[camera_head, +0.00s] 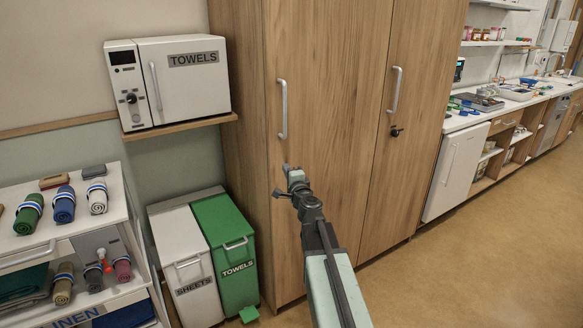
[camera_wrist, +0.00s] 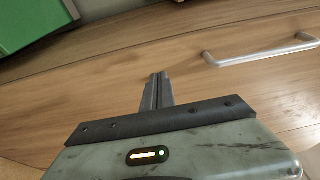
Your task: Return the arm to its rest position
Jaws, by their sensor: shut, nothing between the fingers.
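My arm reaches up and forward from the bottom of the head view. My gripper (camera_head: 287,181) is at its end, in front of the wooden cabinet (camera_head: 335,120), with nothing held. In the wrist view my gripper (camera_wrist: 157,90) shows its two fingers pressed together, pointing at the cabinet's wood face. I cannot tell whether the fingertips touch the wood. A metal bar handle (camera_wrist: 262,52) lies to the right of the fingers in the wrist view.
A green towels bin (camera_head: 226,240) and a white sheets bin (camera_head: 188,270) stand left of the cabinet. A white towel warmer (camera_head: 185,82) sits on a wall shelf. A linen cart (camera_head: 125,205) with rolled towels is at left. Open floor (camera_head: 420,285) lies right.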

